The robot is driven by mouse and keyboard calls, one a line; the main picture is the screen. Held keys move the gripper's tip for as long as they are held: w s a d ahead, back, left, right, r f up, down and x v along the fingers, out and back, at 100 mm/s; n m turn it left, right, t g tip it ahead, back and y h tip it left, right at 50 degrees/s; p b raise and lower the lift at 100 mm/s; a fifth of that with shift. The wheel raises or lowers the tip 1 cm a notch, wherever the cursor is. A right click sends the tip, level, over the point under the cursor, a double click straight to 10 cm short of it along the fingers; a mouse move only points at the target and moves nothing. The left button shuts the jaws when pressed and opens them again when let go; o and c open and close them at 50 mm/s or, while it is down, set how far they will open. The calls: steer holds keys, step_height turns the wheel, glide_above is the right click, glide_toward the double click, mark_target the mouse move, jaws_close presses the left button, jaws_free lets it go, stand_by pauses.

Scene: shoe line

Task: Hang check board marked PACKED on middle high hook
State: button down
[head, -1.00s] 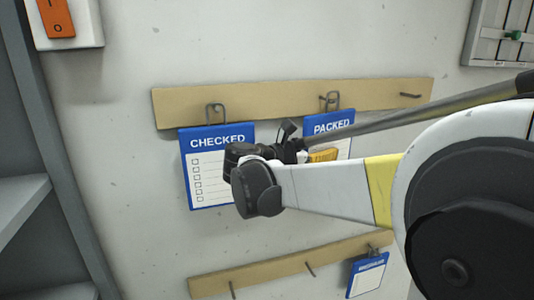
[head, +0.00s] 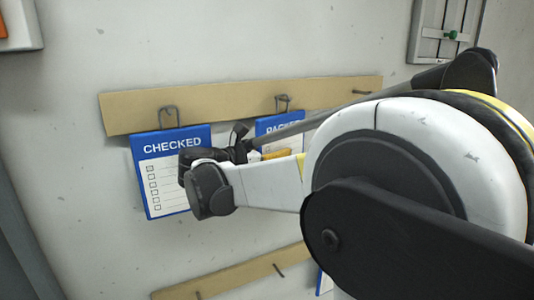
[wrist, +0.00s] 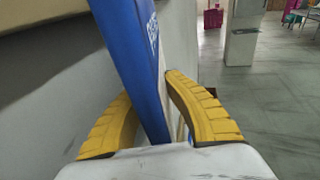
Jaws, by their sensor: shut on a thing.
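The blue and white check board marked PACKED (head: 280,125) is upright against the upper wooden rail (head: 225,107), partly hidden behind my arm. Its wire loop is at the middle high hook (head: 283,101); I cannot tell whether the hook bears it. My gripper (head: 275,154) is at the board's lower part, mostly hidden by my wrist. In the wrist view, the yellow fingers of my gripper (wrist: 150,95) are on either side of the blue board (wrist: 135,60), seen edge-on, and shut on it.
The board marked CHECKED (head: 172,170) hangs from the left high hook, close to my wrist. The right high hook (head: 362,92) is bare. A lower rail (head: 235,272) has hooks and a partly hidden blue board (head: 323,284). A wall panel (head: 447,32) is at the upper right.

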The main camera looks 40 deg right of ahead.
steer(key=c, duration=1.5)
jaws_free()
steer(key=shift+o, duration=0.2)
